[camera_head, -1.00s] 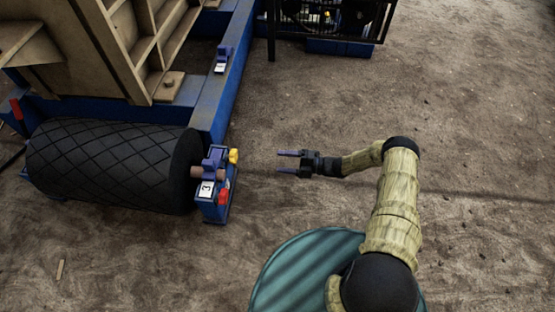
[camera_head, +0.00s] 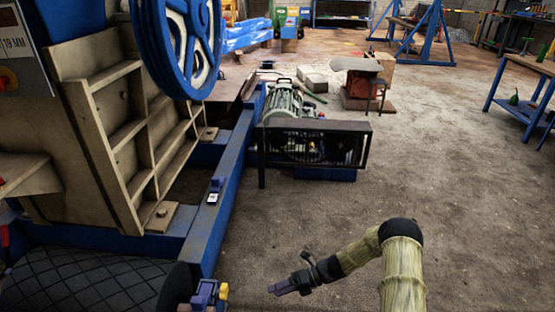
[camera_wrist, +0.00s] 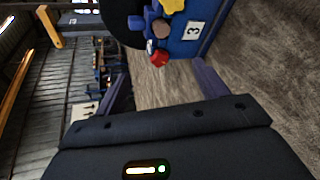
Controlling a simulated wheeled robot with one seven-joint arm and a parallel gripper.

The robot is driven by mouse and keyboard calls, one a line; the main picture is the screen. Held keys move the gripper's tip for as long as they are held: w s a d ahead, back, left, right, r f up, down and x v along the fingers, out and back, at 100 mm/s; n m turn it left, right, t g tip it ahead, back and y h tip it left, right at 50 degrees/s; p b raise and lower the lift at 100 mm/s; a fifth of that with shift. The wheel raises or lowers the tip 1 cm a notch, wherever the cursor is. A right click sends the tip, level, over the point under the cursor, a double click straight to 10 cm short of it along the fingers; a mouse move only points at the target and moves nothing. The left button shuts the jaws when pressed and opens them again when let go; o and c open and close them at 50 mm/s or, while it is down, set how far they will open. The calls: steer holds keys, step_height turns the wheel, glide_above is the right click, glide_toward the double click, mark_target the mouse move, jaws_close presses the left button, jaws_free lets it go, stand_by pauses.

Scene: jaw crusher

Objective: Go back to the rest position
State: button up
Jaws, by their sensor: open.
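My gripper (camera_head: 283,288) is open and empty in the head view. It is held over the bare ground, to the right of the crusher's roller end and apart from it. My arm is bent, with its elbow at the lower right. In the wrist view, my two fingers (camera_wrist: 160,88) are spread wide with nothing between them.
The jaw crusher's blue frame (camera_head: 226,200) runs along the left, with the black roller (camera_head: 85,285) at its lower end. A caged motor unit (camera_head: 312,145) stands ahead. A blue-legged table (camera_head: 520,100) is at the right. The ground between is clear.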

steer(key=s+d+r+n+t+h+p, duration=0.2)
steer(key=s+d+r+n+h+p, duration=0.3)
steer(key=r+n, duration=0.7)
steer(key=s+d+r+n+t+h+p, duration=0.3)
steer(key=s+d+r+n, duration=0.4)
steer(key=r, duration=0.9)
steer(key=s+d+r+n+t+h+p, duration=0.1)
steer(key=s+d+r+n+h+p, duration=0.35)
steer(key=r+n, duration=0.75)
step_height(320, 180, up, 39)
steer(key=a+m+h+p, duration=0.1)
steer(key=a+p, duration=0.1)
steer(key=p, duration=3.4)
steer(key=shift+f+p, duration=0.15)
steer(key=shift+p, duration=0.15)
steer(key=shift+c, duration=0.4)
